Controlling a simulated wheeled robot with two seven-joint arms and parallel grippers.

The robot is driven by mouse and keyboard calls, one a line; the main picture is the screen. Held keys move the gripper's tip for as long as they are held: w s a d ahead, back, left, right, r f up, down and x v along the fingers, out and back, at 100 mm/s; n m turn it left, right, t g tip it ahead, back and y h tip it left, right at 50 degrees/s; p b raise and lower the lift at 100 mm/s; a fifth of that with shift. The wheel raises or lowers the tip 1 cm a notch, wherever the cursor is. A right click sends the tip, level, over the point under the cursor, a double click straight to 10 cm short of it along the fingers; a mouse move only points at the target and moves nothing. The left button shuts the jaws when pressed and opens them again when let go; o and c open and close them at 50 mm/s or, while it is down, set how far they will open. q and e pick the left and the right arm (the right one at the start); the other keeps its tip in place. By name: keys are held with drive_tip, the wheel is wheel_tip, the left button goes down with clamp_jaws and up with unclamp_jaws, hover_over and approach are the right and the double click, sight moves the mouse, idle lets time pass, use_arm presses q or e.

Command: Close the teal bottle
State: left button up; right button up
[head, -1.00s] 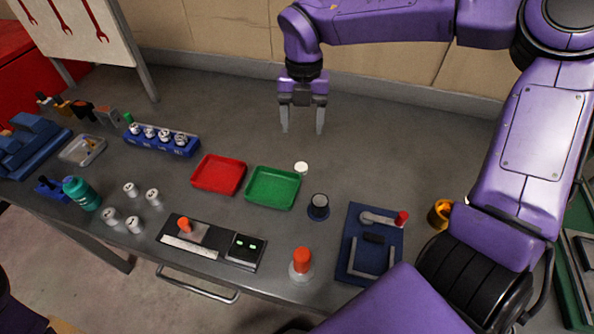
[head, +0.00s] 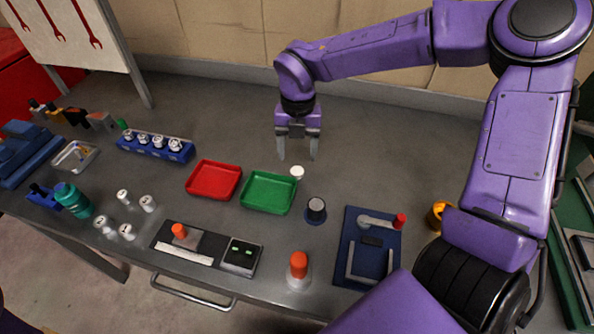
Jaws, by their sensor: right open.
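The teal bottle (head: 75,201) stands at the left front of the grey table. It is too small to tell whether its mouth is covered. A small white round piece (head: 297,172), which looks like a cap, lies by the back right corner of the green tray. My right gripper (head: 298,150) points down with its fingers apart and nothing between them. It is above the table, just behind the white piece in the picture. My left gripper is out of view.
The green tray (head: 247,205) and red tray (head: 192,190) lie mid-table. White cylinders (head: 148,203) stand right of the bottle. A blue rack (head: 130,146) is behind them. A switch panel (head: 165,243) and an orange-topped piece (head: 298,266) are in front. The back right is clear.

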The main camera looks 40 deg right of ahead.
sight(297, 171)
drive_tip(key=f, duration=0.1)
drive_tip(key=f+p, duration=0.1)
drive_tip(key=f, duration=0.3)
drive_tip(key=shift+s+a+f, duration=0.1)
drive_tip(key=shift+s+a, duration=0.05)
drive_tip(key=shift+a, duration=0.1)
drive_tip(key=c, duration=1.1)
